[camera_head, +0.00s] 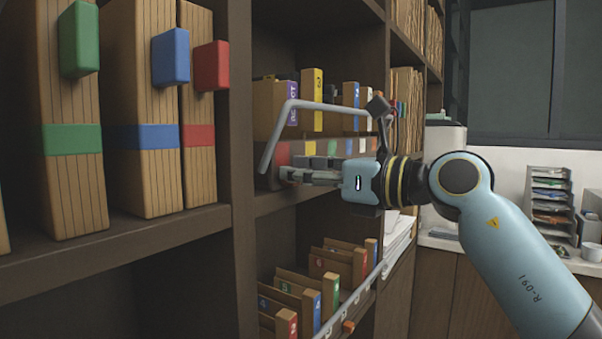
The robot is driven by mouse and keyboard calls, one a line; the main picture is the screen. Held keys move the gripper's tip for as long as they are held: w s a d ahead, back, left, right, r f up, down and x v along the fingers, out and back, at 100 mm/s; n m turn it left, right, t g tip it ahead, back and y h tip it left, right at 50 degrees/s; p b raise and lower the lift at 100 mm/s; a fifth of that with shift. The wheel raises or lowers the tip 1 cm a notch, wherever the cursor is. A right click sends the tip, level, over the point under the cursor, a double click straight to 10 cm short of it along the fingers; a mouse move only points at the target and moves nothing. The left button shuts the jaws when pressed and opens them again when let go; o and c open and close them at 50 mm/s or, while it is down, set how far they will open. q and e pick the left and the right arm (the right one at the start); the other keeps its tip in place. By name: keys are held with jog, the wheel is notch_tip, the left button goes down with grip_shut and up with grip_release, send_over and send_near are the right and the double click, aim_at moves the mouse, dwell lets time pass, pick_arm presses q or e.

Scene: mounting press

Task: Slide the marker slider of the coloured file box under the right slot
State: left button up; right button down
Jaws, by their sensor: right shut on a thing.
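The coloured file box (365,146) stands on the middle shelf. Its front carries a row of colour patches: red (283,154) at the left, then yellow, green, blue and white toward the right. My right gripper (288,174) reaches in from the right, low in front of this row. Its fingertips are at the left end, by the red patch, shut on the marker slider, which the fingers mostly hide. The gripper and wrist also cover the lower front of the box, so I cannot make out the slider's track. My left gripper is not in view.
A bent grey bar (333,106) runs close above my right fingers. A thick dark upright (241,120) stands just left of the box. Large binders (70,190) fill the left shelf, small numbered files (310,297) the shelf below. A paper tray rack (550,205) stands at the right.

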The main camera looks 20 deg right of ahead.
jog(key=c, duration=1.2)
grip_release()
jog(key=shift+s+a, duration=0.15)
jog(key=shift+c, duration=0.2)
jog(key=shift+o, duration=0.4)
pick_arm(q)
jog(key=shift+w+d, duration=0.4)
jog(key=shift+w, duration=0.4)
pick_arm(e)
jog(key=v, duration=1.2)
